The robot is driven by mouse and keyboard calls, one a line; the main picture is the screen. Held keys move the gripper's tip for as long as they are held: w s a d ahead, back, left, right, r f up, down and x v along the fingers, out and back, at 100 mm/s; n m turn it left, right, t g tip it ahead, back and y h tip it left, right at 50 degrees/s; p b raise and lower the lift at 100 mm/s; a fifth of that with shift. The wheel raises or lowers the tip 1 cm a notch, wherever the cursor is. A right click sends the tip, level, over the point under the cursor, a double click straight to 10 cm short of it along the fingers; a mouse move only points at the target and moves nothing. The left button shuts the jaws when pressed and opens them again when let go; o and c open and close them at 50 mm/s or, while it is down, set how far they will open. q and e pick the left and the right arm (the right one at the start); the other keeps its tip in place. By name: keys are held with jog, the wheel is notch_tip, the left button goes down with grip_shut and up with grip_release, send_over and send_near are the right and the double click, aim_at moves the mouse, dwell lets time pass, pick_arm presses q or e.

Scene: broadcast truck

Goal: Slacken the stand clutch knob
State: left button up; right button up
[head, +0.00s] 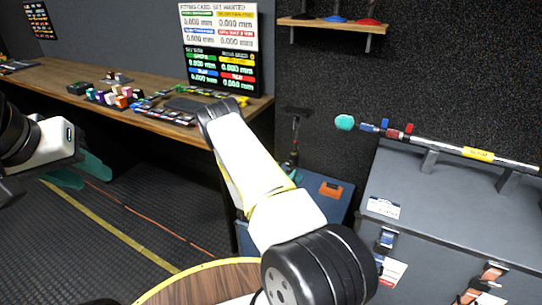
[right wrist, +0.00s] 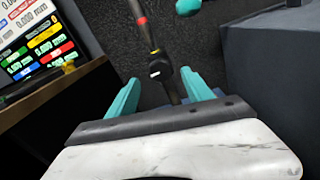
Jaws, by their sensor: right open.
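In the right wrist view a dark upright stand pole (right wrist: 143,25) with a red band runs down between my right fingers. The stand clutch knob (right wrist: 159,69), a black block with a small white mark and a yellow edge, sits on the pole. My right gripper (right wrist: 160,77) is open, with one teal finger on each side of the pole and knob; contact cannot be told.
A wooden desk (head: 60,78) with small coloured blocks stands at the back left under a display board (head: 219,45). A grey case (head: 450,215) at the right carries a pole with a teal end (head: 344,122). A round wood-topped table edge (head: 205,278) is in front.

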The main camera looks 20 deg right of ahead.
aim_at(289, 164)
jog(key=shift+x, duration=2.1)
grip_shut()
